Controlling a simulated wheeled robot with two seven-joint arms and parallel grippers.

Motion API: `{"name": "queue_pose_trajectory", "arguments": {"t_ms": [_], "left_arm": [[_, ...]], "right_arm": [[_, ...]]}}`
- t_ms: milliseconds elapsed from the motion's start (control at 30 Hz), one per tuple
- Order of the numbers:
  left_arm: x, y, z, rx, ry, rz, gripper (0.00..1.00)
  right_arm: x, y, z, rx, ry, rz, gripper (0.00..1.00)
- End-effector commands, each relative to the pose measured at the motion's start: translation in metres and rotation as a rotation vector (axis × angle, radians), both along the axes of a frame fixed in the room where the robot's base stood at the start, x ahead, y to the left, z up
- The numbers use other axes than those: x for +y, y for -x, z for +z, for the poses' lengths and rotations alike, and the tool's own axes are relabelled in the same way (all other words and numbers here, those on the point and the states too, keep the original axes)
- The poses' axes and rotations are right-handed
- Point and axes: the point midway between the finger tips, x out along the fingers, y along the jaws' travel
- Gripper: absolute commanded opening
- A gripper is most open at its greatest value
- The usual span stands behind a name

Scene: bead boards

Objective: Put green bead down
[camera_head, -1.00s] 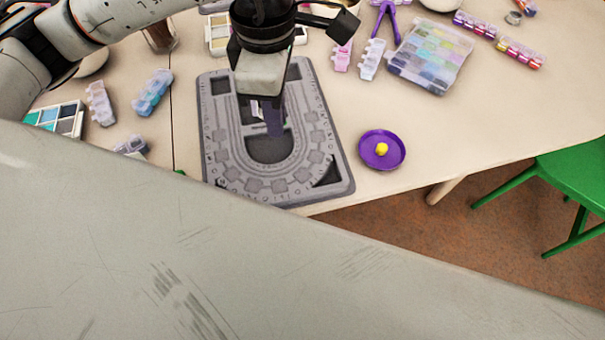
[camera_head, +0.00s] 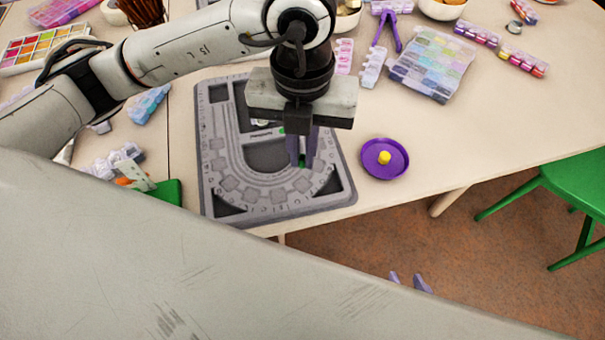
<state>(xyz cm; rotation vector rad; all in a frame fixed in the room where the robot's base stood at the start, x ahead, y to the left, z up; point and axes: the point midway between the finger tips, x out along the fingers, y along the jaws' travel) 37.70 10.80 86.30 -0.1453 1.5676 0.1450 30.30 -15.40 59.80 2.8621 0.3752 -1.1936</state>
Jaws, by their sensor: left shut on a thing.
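The grey bead board (camera_head: 213,160) lies on the table with a U-shaped groove and several recesses. My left gripper (camera_head: 303,158) is over the right part of the board, pointing down, its purple fingers shut on a small green bead (camera_head: 301,164). The bead shows low between the fingertips, mostly hidden; I cannot tell whether it touches the board. Another small green spot (camera_head: 282,130) shows by the fingers, unclear. My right gripper (camera_head: 409,282) shows only its two purple fingertips past the pale surface at the bottom, apart and empty.
A clear bead box (camera_head: 434,65) lies at the back right. A green chair (camera_head: 560,195) stands at the right. Table between dish and box is clear.

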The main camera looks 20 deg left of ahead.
Motion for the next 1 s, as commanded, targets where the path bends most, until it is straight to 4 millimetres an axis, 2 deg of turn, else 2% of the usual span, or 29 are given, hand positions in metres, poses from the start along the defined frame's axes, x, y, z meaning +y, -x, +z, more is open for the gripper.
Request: {"name": "queue_pose_trajectory", "arguments": {"t_ms": [33,100,267,500,967,1000], "left_arm": [[0.0,0.001,-0.011,0.004,0.0,0.0,0.0],[0.0,0.0,-0.02,0.001,-0.001,-0.001,0.0],[0.0,0.0,-0.032,0.0,-0.001,-0.001,0.0],[0.001,0.0,-0.063,0.001,-0.001,-0.001,0.0],[0.0,0.0,-0.072,-0.001,0.0,-0.003,0.0],[0.0,0.0,-0.07,-0.002,0.001,-0.003,0.15]], "right_arm": [[0.0,0.0,-0.001,0.0,0.0,0.0,0.34],[0.0,0.0,-0.001,0.0,-0.001,0.001,0.34],[0.001,0.0,-0.001,0.0,-0.001,0.001,0.34],[0.001,0.0,-0.002,0.0,-0.001,0.001,0.34],[0.002,-0.001,-0.007,-0.001,0.0,0.003,0.34],[0.002,-0.001,-0.005,-0.001,0.0,0.003,0.34]]}}
